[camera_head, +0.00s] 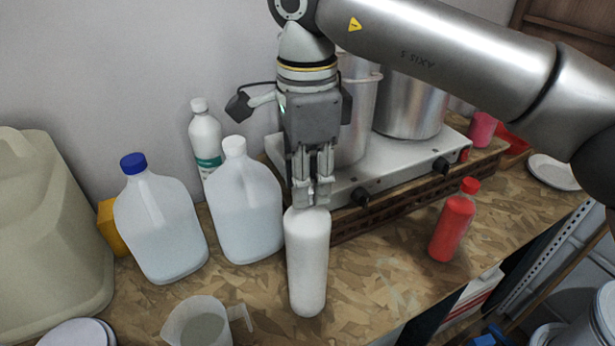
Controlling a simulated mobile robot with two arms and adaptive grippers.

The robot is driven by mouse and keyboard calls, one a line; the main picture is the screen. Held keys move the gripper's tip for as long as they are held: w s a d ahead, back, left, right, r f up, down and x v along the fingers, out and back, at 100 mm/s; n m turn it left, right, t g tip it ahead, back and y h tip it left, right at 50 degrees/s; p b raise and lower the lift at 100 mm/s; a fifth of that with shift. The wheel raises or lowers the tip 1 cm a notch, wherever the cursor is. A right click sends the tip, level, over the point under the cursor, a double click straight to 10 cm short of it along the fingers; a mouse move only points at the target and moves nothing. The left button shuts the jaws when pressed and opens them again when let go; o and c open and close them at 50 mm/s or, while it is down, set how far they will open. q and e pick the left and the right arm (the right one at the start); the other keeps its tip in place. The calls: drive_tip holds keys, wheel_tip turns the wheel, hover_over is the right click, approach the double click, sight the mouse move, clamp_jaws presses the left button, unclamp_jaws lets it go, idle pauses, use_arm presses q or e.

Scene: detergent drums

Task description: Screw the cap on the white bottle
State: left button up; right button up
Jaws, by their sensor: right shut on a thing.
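The white bottle (307,262) stands upright on the wood-chip worktop (375,292), near the middle of the head view. My right gripper (311,196) points straight down over the bottle's top. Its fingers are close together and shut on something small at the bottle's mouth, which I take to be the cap. The fingers hide most of it, so I cannot tell how it sits on the neck. My left gripper is not in view.
Two jugs, one blue-capped (160,222) and one white-capped (246,205), stand left of the bottle. A measuring jug (200,325) is in front. A stove (395,170) with metal pots is behind. A red bottle (453,225) stands right. Free worktop lies between.

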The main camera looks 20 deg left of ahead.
drive_tip(key=m, duration=0.2)
drive_tip(key=m+b, duration=0.1)
drive_tip(key=shift+f+m, duration=0.2)
drive_tip(key=shift+m, duration=0.2)
drive_tip(key=shift+r+m+b, duration=0.1)
drive_tip(key=shift+m+b, duration=0.2)
drive_tip(key=shift+m, duration=0.6)
drive_tip(key=shift+m+b, duration=0.4)
drive_tip(key=shift+m, duration=0.4)
drive_tip(key=m, duration=0.2)
drive_tip(key=shift+m+b, duration=0.3)
drive_tip(key=shift+b, duration=0.1)
drive_tip(key=shift+m, duration=0.7)
drive_tip(key=o, duration=0.4)
drive_tip(key=shift+r, duration=0.2)
